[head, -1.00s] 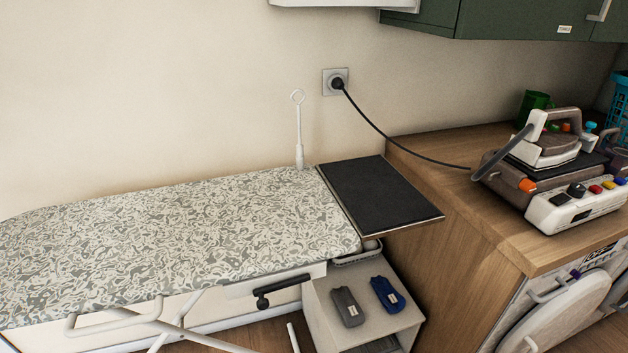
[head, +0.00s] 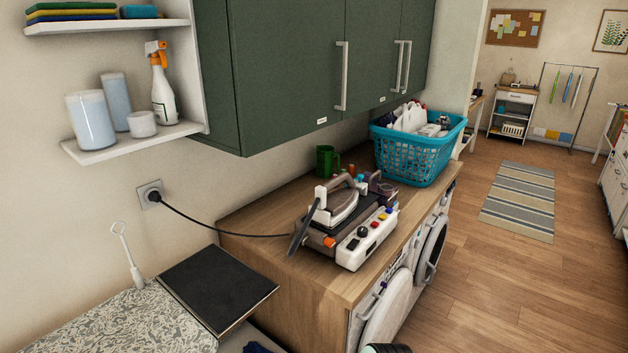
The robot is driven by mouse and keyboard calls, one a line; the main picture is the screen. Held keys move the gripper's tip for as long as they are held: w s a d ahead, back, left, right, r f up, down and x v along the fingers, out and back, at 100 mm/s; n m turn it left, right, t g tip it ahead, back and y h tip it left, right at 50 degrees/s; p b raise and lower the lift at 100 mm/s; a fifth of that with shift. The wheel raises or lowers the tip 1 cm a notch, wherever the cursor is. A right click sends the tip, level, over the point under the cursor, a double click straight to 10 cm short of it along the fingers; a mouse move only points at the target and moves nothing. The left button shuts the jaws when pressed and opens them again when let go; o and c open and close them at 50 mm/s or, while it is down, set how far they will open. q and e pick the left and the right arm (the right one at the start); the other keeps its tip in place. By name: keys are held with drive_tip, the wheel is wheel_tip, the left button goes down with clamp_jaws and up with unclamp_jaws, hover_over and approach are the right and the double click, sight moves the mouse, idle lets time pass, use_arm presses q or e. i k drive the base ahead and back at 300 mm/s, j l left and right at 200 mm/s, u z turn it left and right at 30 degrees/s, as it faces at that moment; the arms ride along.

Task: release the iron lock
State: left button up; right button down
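The iron (head: 342,206) rests on its steam station on the wooden counter. The station has a white control panel (head: 367,240) at its front with several coloured buttons and a black knob. A dark grey lever-like bar (head: 303,230) slants up along the left side of the station, its upper end beside a white part at the iron's front. An orange part (head: 330,242) sits at the station's front left corner. I cannot tell which of these parts is the lock or whether it is engaged.
The wooden counter (head: 262,262) is clear left of the station. A green mug (head: 325,160) and a blue basket (head: 408,153) stand behind it. Green cabinets (head: 290,70) hang above. The ironing board (head: 130,325) is at lower left. A black cord (head: 225,226) runs to the wall socket.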

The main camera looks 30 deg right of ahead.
sight(362, 186)
drive_tip(key=z, duration=1.35)
drive_tip(key=l+u, duration=0.15)
drive_tip(key=u, duration=0.2)
drive_tip(key=l+u, duration=0.15)
drive_tip(key=u, duration=0.15)
drive_tip(key=i+l+u, duration=0.1)
drive_tip(key=u, duration=0.25)
drive_tip(key=l+u, duration=0.2)
drive_tip(key=l, duration=0.35)
drive_tip(key=k+l+u, duration=0.2)
drive_tip(key=l, duration=1.1)
drive_tip(key=k+u, duration=0.05)
